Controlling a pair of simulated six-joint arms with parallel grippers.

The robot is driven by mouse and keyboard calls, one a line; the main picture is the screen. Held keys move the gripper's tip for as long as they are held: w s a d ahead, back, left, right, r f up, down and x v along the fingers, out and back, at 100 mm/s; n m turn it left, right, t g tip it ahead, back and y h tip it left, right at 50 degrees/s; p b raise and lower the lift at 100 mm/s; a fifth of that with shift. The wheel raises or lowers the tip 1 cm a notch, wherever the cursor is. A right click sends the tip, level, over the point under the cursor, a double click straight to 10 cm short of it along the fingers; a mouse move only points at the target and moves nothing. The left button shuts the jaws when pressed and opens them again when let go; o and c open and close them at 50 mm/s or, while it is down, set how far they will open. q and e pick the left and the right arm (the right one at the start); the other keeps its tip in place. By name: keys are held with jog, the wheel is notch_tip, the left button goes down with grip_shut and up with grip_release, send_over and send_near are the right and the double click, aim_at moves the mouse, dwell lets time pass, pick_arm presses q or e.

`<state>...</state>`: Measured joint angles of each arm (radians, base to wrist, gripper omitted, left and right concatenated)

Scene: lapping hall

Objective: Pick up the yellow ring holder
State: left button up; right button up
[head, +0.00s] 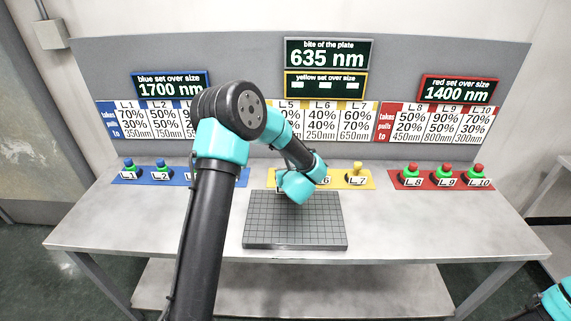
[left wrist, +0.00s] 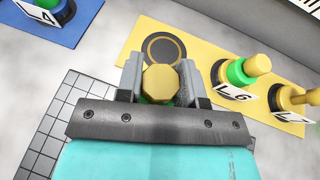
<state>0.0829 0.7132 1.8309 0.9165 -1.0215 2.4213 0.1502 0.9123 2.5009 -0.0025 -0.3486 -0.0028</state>
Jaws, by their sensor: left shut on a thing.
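My left gripper (left wrist: 161,88) is shut on a yellow ring holder (left wrist: 160,82), with its jaws on either side of the faceted yellow knob. A little green shows just below the knob; its lower part and any label are hidden. Behind it an empty ringed spot (left wrist: 165,50) shows on the yellow mat (left wrist: 140,35). Holders L.6 (left wrist: 236,72), with green on it, and L.7 (left wrist: 292,98), all yellow, stand on the same mat. In the head view my left wrist hides the gripper and held holder; L.7 (head: 357,170) shows beside it. My right gripper is not in view.
A grey gridded plate (head: 295,230) lies just in front of the yellow mat. Blue-mat holders (head: 160,168) stand at left, red-mat holders (head: 446,173) at right. A sign board (head: 240,55) rises behind. The table (head: 420,225) is clear at front right.

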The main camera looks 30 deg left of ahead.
pick_arm(q)
jog(key=s+d, duration=0.2)
jog(key=s, duration=0.2)
jog(key=shift+s+d+r, duration=0.25)
jog(key=shift+d, duration=0.15)
